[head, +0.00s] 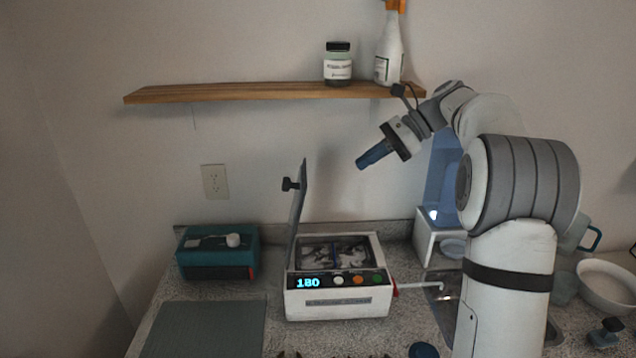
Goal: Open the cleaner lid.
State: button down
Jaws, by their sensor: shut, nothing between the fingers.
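The cleaner (336,304) is a white box on the counter with a display reading 180 and several coloured buttons. Its lid (298,212) stands upright at the left side of the box, with a dark knob (288,185) on its outer face. The basin (336,253) is uncovered and shows its metallic inside. My gripper (362,163) is shut and empty, in the air above and to the right of the cleaner, apart from the lid.
A wooden shelf (240,93) holds a jar (338,66) and a spray bottle (389,52) above my gripper. A teal box (217,262) and a grey-green mat (205,328) lie left of the cleaner. A white device with a blue panel (443,180) stands behind my arm. A bowl (606,284) sits right.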

jog(key=a+r+p+x, duration=0.1)
jog(key=r+x, duration=0.1)
jog(key=x, duration=1)
jog(key=shift+a, duration=0.7)
jog(key=shift+w, duration=0.1)
